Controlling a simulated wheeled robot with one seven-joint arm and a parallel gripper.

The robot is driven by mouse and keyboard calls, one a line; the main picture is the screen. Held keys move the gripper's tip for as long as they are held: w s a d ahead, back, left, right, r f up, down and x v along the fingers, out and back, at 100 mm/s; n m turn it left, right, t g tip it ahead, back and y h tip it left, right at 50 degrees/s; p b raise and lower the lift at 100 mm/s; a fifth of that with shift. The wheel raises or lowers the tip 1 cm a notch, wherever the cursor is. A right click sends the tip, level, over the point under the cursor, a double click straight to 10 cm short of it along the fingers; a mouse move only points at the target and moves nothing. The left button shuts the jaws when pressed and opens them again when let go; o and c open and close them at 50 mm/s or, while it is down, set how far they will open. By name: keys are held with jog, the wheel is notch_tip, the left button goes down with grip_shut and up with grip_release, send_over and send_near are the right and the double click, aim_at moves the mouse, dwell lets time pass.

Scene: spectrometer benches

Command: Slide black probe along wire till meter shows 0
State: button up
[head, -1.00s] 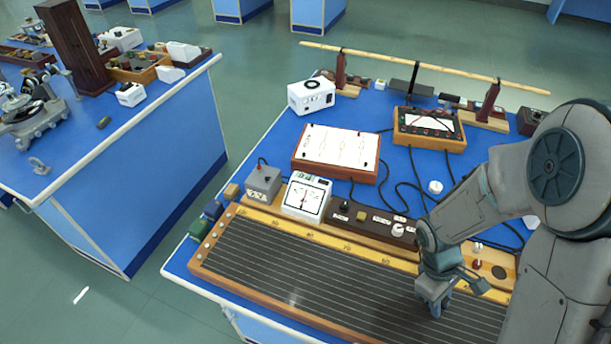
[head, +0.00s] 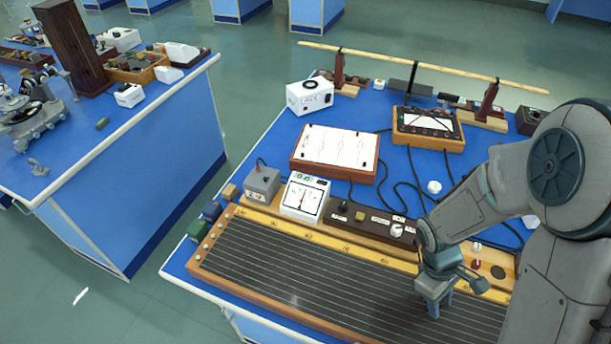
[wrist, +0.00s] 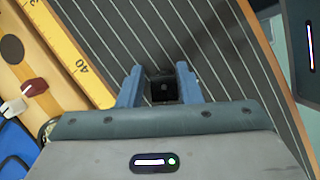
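The long wire board (head: 300,270) lies along the front of the bench, with parallel wires on a dark panel and a yellow scale on its far edge. My gripper (head: 440,308) is low over its right part. In the wrist view, the two blue-grey fingers (wrist: 163,84) stand on either side of the black probe (wrist: 163,92), with little gap visible, and seem closed on it. The scale mark 40 lies to the left. The white meter (head: 303,198) stands behind the board, its red needle near upright at mid-dial. Its small display is too small to read surely.
A grey box (head: 262,182) stands left of the meter, and a dark switch strip (head: 372,216) to its right. Cables cross the blue bench behind my arm. A red-and-white knob (wrist: 35,87) is beside the scale. The left part of the board is clear.

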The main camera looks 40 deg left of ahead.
jog(key=shift+s+f, duration=0.2)
jog(key=shift+s, duration=0.15)
jog(key=shift+a+r, duration=0.25)
jog(key=shift+r, duration=0.1)
jog(key=v, duration=1.3)
jog(key=shift+w+r, duration=0.2)
jog(key=shift+w, duration=0.2)
